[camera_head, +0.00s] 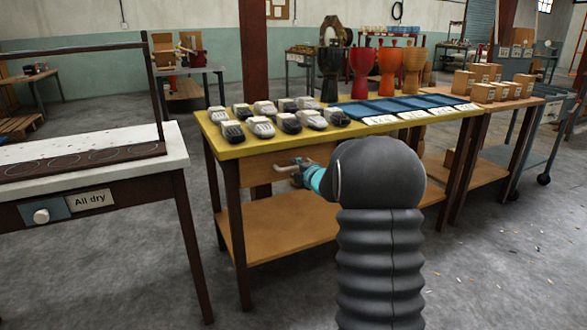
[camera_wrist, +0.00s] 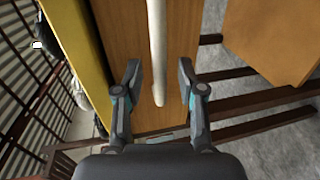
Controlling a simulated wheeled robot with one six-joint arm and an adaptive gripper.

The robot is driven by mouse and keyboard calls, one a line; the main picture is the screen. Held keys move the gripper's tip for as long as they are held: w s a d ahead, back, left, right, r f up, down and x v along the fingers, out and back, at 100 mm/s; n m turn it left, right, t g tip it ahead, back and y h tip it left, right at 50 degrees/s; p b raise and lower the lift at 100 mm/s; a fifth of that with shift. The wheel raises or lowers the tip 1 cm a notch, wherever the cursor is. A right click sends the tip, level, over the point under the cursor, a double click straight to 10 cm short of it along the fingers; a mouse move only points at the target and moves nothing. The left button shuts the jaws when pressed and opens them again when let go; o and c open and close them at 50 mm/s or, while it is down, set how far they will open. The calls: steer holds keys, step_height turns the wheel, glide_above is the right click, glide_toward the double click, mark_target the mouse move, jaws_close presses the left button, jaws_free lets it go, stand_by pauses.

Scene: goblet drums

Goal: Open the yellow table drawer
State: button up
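The yellow table (camera_head: 226,146) stands in the middle of the head view, and its yellow top edge (camera_wrist: 80,40) runs down the left of the wrist view. Under the top is a wooden drawer front (camera_head: 255,172), which looks flush with the table. A pale bar handle (camera_wrist: 157,45) on the drawer front (camera_wrist: 185,35) lies between the fingers of my gripper (camera_wrist: 159,78), with a visible gap on both sides. My gripper (camera_head: 297,170) is open at the handle (camera_head: 284,168). My arm hides the right part of the drawer front.
Several dark and grey objects (camera_head: 262,127) and blue trays (camera_head: 385,108) lie on the yellow top. A lower wooden shelf (camera_head: 280,232) spans the legs. A white-topped table (camera_head: 100,150) stands at the left; bare floor (camera_head: 205,185) separates the two.

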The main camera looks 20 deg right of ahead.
steer(key=shift+x, duration=0.85)
jaws_close()
